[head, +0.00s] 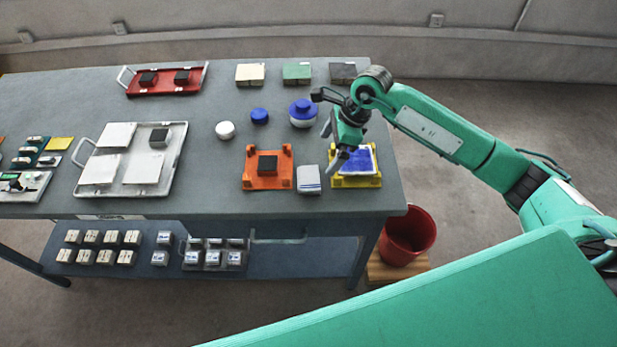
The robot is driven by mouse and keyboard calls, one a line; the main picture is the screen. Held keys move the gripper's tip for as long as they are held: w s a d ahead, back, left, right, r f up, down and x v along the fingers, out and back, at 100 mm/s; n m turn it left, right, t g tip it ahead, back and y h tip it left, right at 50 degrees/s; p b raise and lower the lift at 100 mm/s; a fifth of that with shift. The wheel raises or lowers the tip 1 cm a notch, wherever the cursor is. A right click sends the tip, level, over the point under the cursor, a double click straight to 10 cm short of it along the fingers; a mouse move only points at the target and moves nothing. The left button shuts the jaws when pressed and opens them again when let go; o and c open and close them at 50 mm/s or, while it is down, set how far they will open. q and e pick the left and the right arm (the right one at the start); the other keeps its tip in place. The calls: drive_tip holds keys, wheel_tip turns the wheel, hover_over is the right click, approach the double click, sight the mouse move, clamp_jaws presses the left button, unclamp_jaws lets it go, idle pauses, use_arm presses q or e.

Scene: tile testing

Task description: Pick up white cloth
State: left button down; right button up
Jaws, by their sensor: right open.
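The white cloth (309,184) looks like a small folded pad with bluish stripes near its front edge. It lies on the table between an orange holder (284,181) and a yellow holder (342,182). My right gripper (331,148) is open and empty. It reaches in from the right, pointing down, and appears above and slightly right of the cloth, over the left side of the yellow holder. It looks apart from the cloth, though the exact height is hard to tell. My left gripper is not in view.
The orange holder carries a dark block (267,163); the yellow one holds a blue-topped piece. A blue-and-white jar (303,113) stands behind. A white tray (172,175) with tiles is at left. A red bucket (407,235) stands beyond the table's right edge. The table (220,180) is clear left of the orange holder.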

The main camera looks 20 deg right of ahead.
sight(309, 177)
drive_tip(key=p+x, duration=0.1)
drive_tip(key=x, duration=0.4)
drive_tip(key=shift+a+f, duration=0.1)
drive_tip(key=shift+a+f+p, duration=0.3)
drive_tip(key=shift+f+p, duration=0.1)
drive_tip(key=shift+p, duration=0.1)
drive_tip(key=x, duration=0.1)
drive_tip(key=p+x, duration=0.2)
drive_tip(key=shift+s+a+f, duration=0.1)
drive_tip(key=shift+s+a, duration=0.05)
drive_tip(key=shift+s, duration=0.1)
drive_tip(key=shift+w+a+f, duration=0.1)
drive_tip(key=shift+a+f, duration=0.1)
drive_tip(key=shift+f, duration=0.4)
drive_tip(key=c, duration=1)
drive_tip(key=shift+r, duration=0.1)
drive_tip(key=shift+r+b, duration=0.3)
drive_tip(key=shift+r, duration=0.3)
wheel_tip(309, 177, up, 19)
drive_tip(key=b, duration=0.5)
